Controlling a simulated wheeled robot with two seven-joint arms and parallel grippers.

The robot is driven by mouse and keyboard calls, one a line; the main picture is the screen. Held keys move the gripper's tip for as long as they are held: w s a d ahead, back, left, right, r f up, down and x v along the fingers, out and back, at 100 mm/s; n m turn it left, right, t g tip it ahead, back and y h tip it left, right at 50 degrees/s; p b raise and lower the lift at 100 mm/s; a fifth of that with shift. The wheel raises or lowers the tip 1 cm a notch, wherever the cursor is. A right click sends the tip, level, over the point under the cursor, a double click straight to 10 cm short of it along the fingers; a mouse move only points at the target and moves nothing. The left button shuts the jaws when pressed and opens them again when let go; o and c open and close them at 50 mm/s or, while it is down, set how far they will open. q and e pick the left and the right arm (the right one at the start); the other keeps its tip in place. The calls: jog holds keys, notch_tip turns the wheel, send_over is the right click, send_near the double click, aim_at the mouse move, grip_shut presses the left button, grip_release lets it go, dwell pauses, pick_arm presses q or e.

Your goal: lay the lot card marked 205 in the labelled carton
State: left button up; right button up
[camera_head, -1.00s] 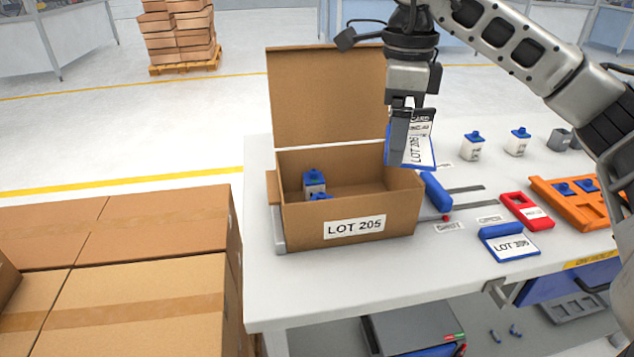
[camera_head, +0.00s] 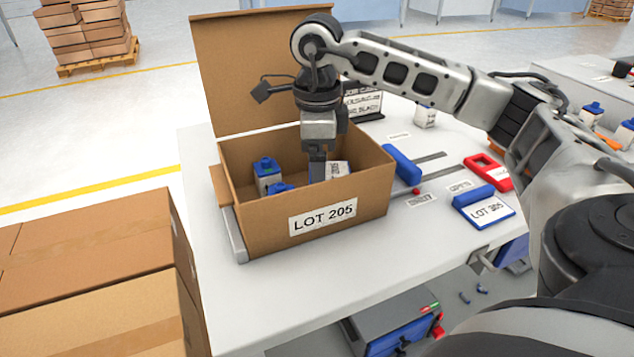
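The open brown carton (camera_head: 262,217) stands on the table with a "LOT 205" label on its front and its lid raised at the back. My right gripper (camera_head: 317,178) points down inside it, fingertips below the rim. A white lot card (camera_head: 339,169) shows in the carton just right of the fingers; most of it is hidden, and I cannot tell whether the fingers still grip it. Another blue-and-white lot card (camera_head: 487,210) lies on the table to the right, its number hard to read, perhaps 305. My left gripper is not in view.
Blue-capped bottles (camera_head: 266,173) stand in the carton's left part. A blue block (camera_head: 402,163) and a red frame (camera_head: 487,172) lie right of the carton. A black sign stand (camera_head: 364,101) is behind it. Stacked boxes (camera_head: 90,262) fill the left front.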

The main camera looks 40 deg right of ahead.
notch_tip(320, 180, down, 4)
dwell(0.4)
jog(key=shift+f, duration=0.15)
jog(key=o, duration=0.8)
jog(key=shift+o, duration=0.2)
jog(key=shift+r, duration=0.3)
notch_tip(320, 180, up, 12)
jog(key=shift+f+p, duration=0.15)
jog(key=shift+p, duration=0.3)
